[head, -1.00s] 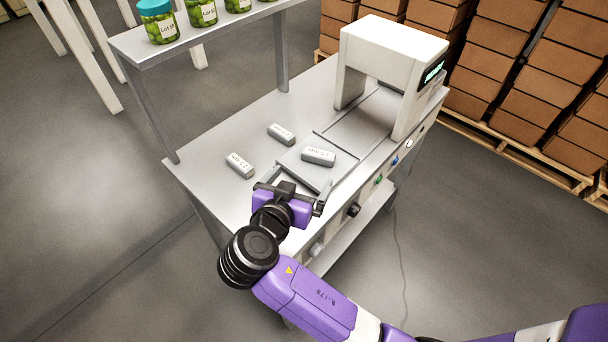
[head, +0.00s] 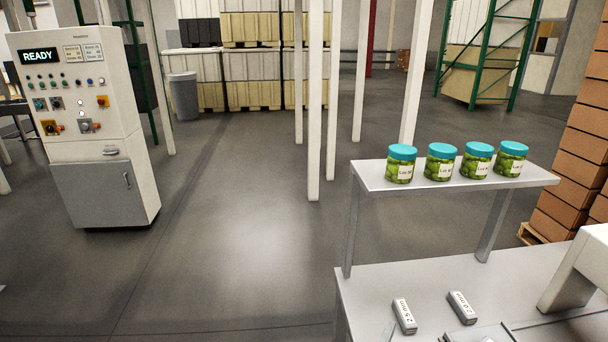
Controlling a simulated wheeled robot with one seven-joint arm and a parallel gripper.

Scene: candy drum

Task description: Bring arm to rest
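My arm and gripper are not in the head view now. The metal workbench (head: 370,285) stands at the lower right, cut off by the picture's bottom edge. Two small grey labelled blocks lie on it: a left one (head: 404,316) and a right one (head: 462,307). A raised shelf (head: 375,178) above the bench holds several green-filled jars with teal lids (head: 401,165).
A control cabinet (head: 100,140) reading READY stands at the left. A grey bin (head: 184,97) and white posts (head: 315,100) stand farther back. Stacked brown boxes (head: 585,150) and part of a white machine (head: 580,270) are at the right. The middle floor is clear.

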